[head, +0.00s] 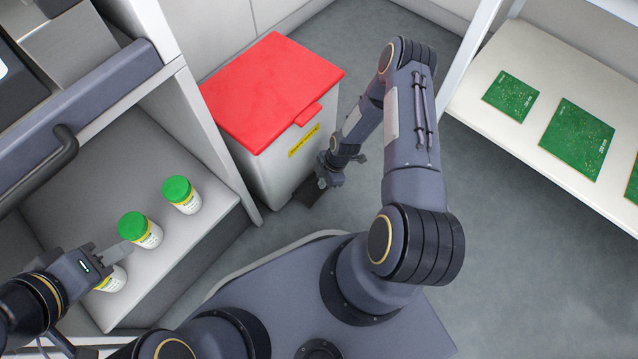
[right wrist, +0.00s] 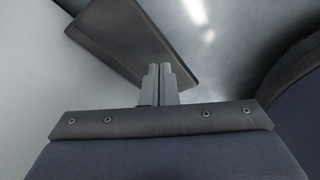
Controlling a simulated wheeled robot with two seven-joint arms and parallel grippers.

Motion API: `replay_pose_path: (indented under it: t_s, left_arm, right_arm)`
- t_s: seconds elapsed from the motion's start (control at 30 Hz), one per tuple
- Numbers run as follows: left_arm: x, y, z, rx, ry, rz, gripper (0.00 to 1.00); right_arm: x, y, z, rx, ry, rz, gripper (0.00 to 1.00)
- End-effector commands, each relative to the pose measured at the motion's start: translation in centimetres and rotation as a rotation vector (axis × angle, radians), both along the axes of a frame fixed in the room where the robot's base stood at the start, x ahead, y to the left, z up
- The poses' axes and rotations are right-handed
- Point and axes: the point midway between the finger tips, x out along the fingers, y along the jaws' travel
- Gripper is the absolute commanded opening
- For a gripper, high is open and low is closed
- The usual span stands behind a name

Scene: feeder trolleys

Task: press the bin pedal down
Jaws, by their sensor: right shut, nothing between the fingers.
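The bin (head: 262,155) is a pale box with a red lid (head: 275,88) lying closed on top and a yellow label on its front. The pedal (head: 308,194) is a dark plate low at the bin's front, partly hidden by my right gripper. My right gripper (head: 326,181) points down at the pedal. In the right wrist view its fingers (right wrist: 158,72) are shut and empty, overlapping the dark pedal (right wrist: 125,38); I cannot tell whether they touch it. My left gripper (head: 112,254) is at the lower left, over a jar; its opening is unclear.
White jars with green lids (head: 182,194) stand on the left trolley's shelf (head: 92,178); my left gripper partly hides one (head: 113,280). Green circuit boards (head: 577,140) lie on the right shelf (head: 490,118). Grey floor (head: 490,215) is clear between the trolleys.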

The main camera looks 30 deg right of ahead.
Motion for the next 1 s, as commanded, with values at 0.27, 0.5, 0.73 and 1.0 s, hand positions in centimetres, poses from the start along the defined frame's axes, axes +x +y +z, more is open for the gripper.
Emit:
replay_pose_path:
  t_s: [0.27, 0.5, 0.73, 1.0]
  left_arm:
    - [0.0, 0.0, 0.0, 0.0, 0.0, 0.0, 0.36]
    - [0.0, 0.0, 0.0, 0.0, 0.0, 0.0, 0.36]
    - [0.0, 0.0, -0.9, 0.0, 0.0, 0.0, 0.36]
    - [0.0, 0.0, -2.3, 0.0, 0.0, 0.0, 0.36]
  right_arm:
    - [0.0, 0.0, 0.0, 0.0, 0.0, 0.0, 0.0]
    - [0.0, 0.0, 0.0, 0.0, 0.0, 0.0, 0.0]
    - [0.0, 0.0, -0.9, 0.0, 0.0, 0.0, 0.0]
    - [0.0, 0.0, -2.3, 0.0, 0.0, 0.0, 0.0]
